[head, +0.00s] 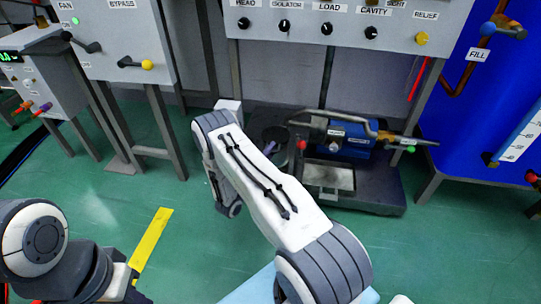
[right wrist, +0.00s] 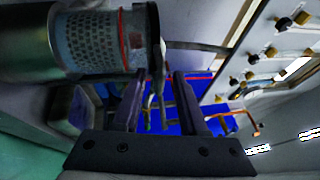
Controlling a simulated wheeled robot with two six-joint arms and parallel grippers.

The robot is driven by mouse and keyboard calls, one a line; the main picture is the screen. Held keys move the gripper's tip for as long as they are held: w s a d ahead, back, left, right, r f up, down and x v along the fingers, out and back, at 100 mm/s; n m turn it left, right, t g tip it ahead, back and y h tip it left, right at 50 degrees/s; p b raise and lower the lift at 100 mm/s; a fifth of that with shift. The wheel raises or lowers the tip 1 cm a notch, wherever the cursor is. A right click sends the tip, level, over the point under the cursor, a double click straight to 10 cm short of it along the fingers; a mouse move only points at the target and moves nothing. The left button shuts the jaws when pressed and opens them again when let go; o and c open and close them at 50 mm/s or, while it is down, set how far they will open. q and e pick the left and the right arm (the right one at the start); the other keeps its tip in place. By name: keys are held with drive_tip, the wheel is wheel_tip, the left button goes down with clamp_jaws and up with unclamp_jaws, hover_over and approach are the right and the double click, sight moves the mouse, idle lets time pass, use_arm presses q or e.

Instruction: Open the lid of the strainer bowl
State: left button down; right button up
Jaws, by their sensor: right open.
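The strainer bowl (right wrist: 92,42) fills the upper left of the right wrist view, lying sideways there. It is a clear cylinder with a perforated metal basket inside and a red ring (right wrist: 122,38) near its end. The dark lid (right wrist: 149,30) caps the end on the right. My right gripper (right wrist: 158,82) is open, its two dark fingers apart beside the lid. A thin metal piece by the lid shows between the fingers; I cannot tell whether they touch it. In the head view my right arm hides most of this area. My left arm shows at lower left, without its fingers.
A blue pump (head: 345,137) with pipes stands on a dark skid (head: 375,190) beyond my right arm. A control panel (head: 330,32) with several knobs is above it. A blue tank (head: 480,110) stands at right. Green floor is free around the yellow stripe (head: 152,240).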

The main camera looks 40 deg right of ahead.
drive_tip(key=shift+d, duration=0.25)
clamp_jaws()
idle(1.4)
